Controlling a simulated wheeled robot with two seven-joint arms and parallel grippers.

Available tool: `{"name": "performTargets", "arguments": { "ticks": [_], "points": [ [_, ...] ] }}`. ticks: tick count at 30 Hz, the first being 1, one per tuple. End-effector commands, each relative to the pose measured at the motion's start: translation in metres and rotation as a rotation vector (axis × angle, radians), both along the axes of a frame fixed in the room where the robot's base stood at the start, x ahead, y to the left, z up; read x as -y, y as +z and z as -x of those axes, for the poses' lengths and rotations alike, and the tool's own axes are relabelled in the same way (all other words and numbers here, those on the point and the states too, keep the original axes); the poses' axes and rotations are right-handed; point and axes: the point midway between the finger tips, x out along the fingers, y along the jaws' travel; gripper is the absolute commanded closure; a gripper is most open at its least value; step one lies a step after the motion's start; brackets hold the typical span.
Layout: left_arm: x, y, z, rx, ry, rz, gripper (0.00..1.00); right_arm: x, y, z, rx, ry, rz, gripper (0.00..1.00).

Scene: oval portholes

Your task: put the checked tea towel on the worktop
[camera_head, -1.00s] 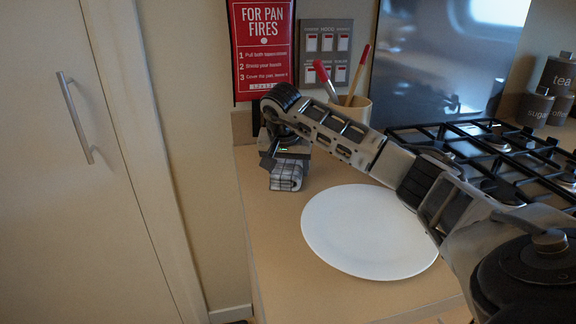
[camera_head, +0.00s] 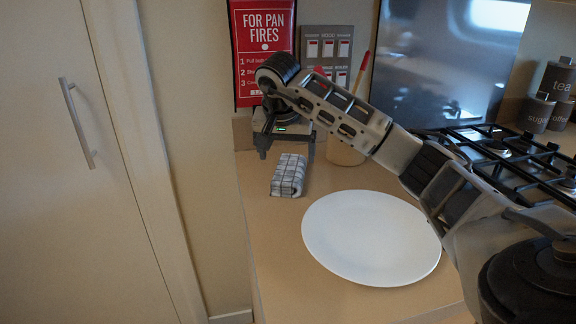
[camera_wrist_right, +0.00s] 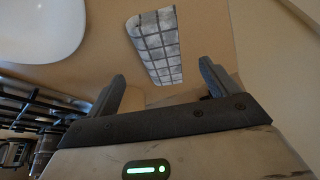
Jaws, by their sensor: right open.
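The checked tea towel (camera_head: 288,176) is a folded grey-and-white bundle lying on the worktop (camera_head: 275,235), left of the white plate. It also shows in the right wrist view (camera_wrist_right: 158,46), beyond the fingertips. My right gripper (camera_head: 287,150) is just behind and above the towel, with its fingers apart and nothing between them. My left gripper is in neither view.
A white plate (camera_head: 371,238) lies right of the towel. A beige utensil pot (camera_head: 345,150) stands behind my right forearm, near the gas hob (camera_head: 500,150). A red pan-fire sign (camera_head: 262,50) hangs on the wall. Free worktop lies in front of the towel.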

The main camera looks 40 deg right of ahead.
Motion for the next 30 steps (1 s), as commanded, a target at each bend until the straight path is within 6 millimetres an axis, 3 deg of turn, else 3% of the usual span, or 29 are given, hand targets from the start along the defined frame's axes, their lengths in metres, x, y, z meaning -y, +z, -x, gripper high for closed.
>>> {"name": "performTargets", "arguments": {
  "ticks": [3,9,30],
  "points": [
    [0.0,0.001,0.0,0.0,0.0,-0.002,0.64,-0.007,0.023,0.005,0.003,0.001,0.001,0.13],
    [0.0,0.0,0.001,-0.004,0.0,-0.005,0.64,-0.013,0.04,0.01,0.0,-0.001,0.001,0.13],
    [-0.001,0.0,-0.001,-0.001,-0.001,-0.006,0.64,-0.014,0.043,0.011,-0.001,-0.001,0.001,0.13]
  ]
}}
